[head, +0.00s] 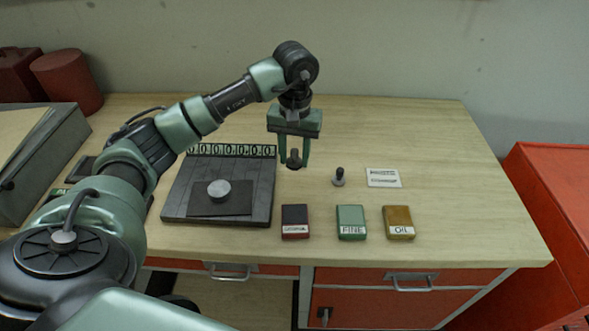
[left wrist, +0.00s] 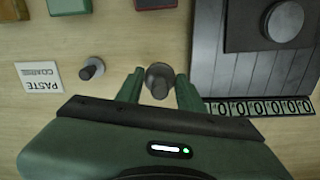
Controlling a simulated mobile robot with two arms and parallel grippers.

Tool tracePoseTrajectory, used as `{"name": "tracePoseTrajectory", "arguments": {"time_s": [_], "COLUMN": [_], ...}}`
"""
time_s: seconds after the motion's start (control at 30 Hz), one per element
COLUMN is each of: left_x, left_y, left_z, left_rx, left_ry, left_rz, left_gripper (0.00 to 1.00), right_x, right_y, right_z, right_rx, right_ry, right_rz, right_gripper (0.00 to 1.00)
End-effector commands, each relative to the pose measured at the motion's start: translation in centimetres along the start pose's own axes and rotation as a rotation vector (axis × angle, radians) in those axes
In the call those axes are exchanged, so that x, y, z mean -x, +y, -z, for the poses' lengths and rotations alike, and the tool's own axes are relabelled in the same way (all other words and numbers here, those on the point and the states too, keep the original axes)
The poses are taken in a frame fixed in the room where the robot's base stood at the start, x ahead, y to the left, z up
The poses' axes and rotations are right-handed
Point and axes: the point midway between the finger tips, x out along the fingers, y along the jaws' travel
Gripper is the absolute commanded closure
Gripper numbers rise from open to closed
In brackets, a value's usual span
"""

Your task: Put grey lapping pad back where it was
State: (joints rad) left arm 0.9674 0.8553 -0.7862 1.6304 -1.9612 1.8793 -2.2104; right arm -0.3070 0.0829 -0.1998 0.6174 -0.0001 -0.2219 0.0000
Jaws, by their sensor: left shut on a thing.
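My left gripper (head: 294,160) is shut on a small round grey pad with a dark knob (head: 296,159), which looks like the grey lapping pad. In the left wrist view the pad (left wrist: 159,78) sits between the green fingertips (left wrist: 158,88). It is over the bare wood just right of the dark plate's far right corner; I cannot tell its height. A second, similar knobbed pad (head: 339,177) stands on the table to its right, and also shows in the left wrist view (left wrist: 92,69). My right gripper is not in view.
A white card (head: 383,178) lies right of the second pad. In front are a dark red-edged box (head: 295,222), a green FINE box (head: 351,222) and an OIL box (head: 398,222). The dark plate (head: 180,205) carries a grey disc (head: 218,190). The table's right side is clear.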

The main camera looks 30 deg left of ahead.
Motion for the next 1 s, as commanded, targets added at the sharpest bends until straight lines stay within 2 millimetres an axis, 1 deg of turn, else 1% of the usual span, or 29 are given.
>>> {"name": "tracePoseTrajectory", "arguments": {"time_s": [0.03,0.1,0.27,0.33,0.5,0.6,0.77,0.9,0.93,0.97,1.0], "left_x": [-0.7,-1.5,-2.5,-3.2,-5.6,-6.0,-5.9,-6.4,-6.2,-6.2,-6.2], "left_y": [0.0,0.0,0.1,0.0,0.1,0.1,0.1,0.1,0.1,0.1,0.1], "left_z": [-0.1,0.0,0.0,-0.1,-0.1,0.0,0.0,0.0,0.0,0.0,0.0], "left_rx": [0.001,0.001,0.001,0.0,0.001,0.001,0.0,0.0,0.0,0.0,0.0], "left_ry": [-0.003,-0.002,0.0,-0.002,-0.002,0.001,0.002,0.002,0.001,0.001,0.001], "left_rz": [0.001,-0.001,0.0,0.0,-0.001,0.0,0.0,-0.001,0.0,-0.001,0.0], "left_gripper": [1.0,1.0,1.0,1.0,1.0,1.0,1.0,1.0,0.54,0.46,0.41], "right_x": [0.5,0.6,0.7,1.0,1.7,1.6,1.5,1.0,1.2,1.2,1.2], "right_y": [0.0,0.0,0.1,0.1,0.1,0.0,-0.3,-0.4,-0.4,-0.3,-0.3], "right_z": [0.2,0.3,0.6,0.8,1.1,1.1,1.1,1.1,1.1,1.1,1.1], "right_rx": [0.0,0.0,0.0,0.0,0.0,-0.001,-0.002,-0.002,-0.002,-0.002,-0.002], "right_ry": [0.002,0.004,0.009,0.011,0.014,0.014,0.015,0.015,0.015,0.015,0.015], "right_rz": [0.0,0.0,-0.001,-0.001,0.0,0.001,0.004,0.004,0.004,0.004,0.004], "right_gripper": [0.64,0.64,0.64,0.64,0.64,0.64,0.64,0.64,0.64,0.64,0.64]}}
